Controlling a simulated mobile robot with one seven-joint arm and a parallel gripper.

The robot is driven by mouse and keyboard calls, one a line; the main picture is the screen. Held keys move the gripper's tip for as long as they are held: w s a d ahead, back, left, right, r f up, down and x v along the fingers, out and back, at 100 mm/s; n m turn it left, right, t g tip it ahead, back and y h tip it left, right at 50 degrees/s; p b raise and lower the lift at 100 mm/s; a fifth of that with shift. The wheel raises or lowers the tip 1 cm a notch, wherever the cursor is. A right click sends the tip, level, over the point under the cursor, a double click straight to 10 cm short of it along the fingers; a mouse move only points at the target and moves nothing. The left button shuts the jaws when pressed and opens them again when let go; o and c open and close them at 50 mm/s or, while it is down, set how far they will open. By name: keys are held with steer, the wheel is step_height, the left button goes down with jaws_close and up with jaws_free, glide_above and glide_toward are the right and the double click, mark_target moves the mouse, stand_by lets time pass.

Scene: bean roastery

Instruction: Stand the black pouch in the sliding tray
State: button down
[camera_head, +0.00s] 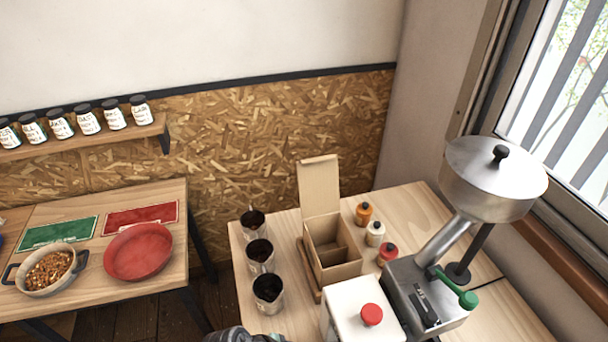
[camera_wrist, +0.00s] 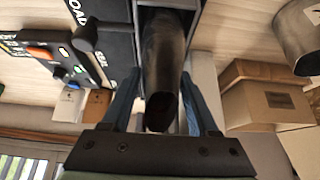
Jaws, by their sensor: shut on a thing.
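The black pouch (camera_wrist: 166,48) shows in the wrist view as a dark, glossy, long shape between the blue fingers of my gripper (camera_wrist: 159,80). My gripper is shut on it. The pouch's far end reaches into or over a dark recess with a grey rim (camera_wrist: 194,30) beside a black panel. I cannot tell whether this recess is the sliding tray, or whether the pouch touches its bottom. Neither the pouch nor my gripper's fingers can be made out in the head view.
The black panel (camera_wrist: 105,45) with white lettering and a knob adjoins the recess. Cardboard boxes (camera_wrist: 268,102) and a metal vessel (camera_wrist: 298,35) lie right. In the head view, an open compartment box (camera_head: 335,272), several metal cups (camera_head: 268,290), small bottles (camera_head: 375,235) and a metal machine (camera_head: 425,295) crowd the table.

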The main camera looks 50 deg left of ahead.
stand_by(0.3)
steer(key=shift+c, duration=0.4)
jaws_free()
steer(key=shift+o, duration=0.4)
step_height(320, 180, up, 7)
steer(key=p, duration=0.6)
stand_by(0.3)
